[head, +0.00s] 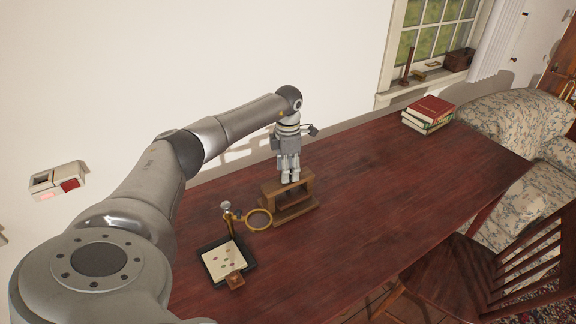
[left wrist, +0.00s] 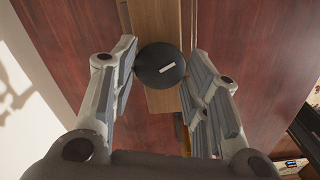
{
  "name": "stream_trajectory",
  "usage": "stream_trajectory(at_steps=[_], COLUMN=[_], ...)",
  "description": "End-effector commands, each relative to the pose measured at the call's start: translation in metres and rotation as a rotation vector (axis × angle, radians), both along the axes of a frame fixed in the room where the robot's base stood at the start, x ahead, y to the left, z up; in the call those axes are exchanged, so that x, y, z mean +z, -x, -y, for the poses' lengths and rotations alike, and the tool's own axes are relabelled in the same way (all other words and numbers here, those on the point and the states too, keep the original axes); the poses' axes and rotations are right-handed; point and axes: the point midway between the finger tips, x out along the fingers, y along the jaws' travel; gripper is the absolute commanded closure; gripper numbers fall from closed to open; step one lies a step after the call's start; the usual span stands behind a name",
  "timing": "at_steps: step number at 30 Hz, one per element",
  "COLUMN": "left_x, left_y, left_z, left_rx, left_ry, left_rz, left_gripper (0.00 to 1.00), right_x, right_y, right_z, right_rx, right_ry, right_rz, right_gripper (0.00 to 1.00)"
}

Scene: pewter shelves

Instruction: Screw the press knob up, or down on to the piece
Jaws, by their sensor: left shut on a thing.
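The wooden press (head: 304,184) stands on the dark red table, an open frame with a top beam and a base. In the left wrist view its top beam (left wrist: 155,20) runs beneath the press knob (left wrist: 160,66), a dark round disc with a short white mark. My left gripper (head: 290,179) points straight down over the press, and its fingers are shut on the knob, one on each side. The knob is hidden by the fingers in the head view. I cannot make out a piece inside the press. My right gripper is not in view.
A brass magnifier ring (head: 259,219) on a stand is close to the press, at its front left. A black tray (head: 248,262) with a cream sheet and small bits lies nearer. Books (head: 430,111) lie at the far right end. The table's right half is mostly clear.

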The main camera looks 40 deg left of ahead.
Motion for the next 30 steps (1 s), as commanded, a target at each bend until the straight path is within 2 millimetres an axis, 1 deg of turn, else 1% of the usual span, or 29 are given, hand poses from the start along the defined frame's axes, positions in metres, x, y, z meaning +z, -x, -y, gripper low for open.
stream_trajectory(at_steps=[30], left_x=[0.002], left_y=[0.000], left_z=[-0.001], left_rx=[0.965], left_ry=[-0.001], left_rz=[0.000], left_gripper=[0.81], right_x=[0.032], right_y=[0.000], right_z=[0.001], right_rx=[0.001], right_ry=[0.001], right_rz=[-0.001], right_gripper=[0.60])
